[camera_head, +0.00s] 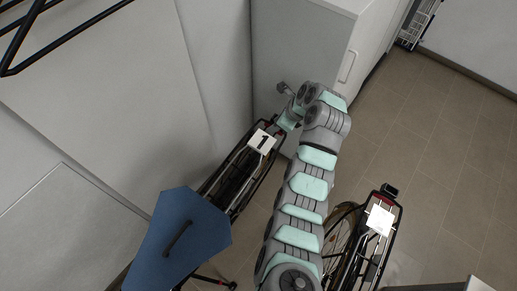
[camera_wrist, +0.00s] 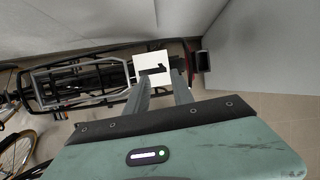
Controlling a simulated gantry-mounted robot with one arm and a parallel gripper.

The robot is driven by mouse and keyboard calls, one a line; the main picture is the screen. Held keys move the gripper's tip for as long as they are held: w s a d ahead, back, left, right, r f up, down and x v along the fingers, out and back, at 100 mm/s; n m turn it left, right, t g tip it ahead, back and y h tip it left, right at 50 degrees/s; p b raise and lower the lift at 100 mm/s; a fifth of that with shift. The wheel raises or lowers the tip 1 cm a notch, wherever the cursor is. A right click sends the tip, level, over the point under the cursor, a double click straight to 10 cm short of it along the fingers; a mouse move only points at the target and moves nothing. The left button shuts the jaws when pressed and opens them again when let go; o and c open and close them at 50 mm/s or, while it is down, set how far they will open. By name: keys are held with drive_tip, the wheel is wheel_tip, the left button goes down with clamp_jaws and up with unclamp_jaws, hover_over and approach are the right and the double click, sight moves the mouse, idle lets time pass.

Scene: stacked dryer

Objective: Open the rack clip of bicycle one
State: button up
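Bicycle one's rear rack (camera_head: 236,172) stands beside the white wall in the head view, with a white plate marked 1 (camera_head: 262,141) at its end. In the wrist view the plate (camera_wrist: 152,67) lies just beyond my fingertips. The rack clip seems to be the light grey frame (camera_wrist: 38,88) lying flat along the rack, left of the plate; it looks down. Whether the fingers touch anything cannot be told.
A second bicycle's rack (camera_head: 380,221) with a bright plate stands to the right of my arm. A white cabinet (camera_head: 300,50) stands close behind the rack end. Tiled floor (camera_head: 440,130) is clear on the right.

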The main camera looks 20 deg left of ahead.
drive_tip(key=s+r+g, duration=0.1)
drive_tip(key=s+g, duration=0.2)
drive_tip(key=s, duration=0.2)
drive_tip(key=shift+m, duration=0.3)
drive_tip(key=x, duration=1)
drive_tip(key=shift+w+d, duration=0.1)
drive_tip(key=shift+d, duration=0.05)
drive_tip(key=shift+c, duration=0.6)
clamp_jaws()
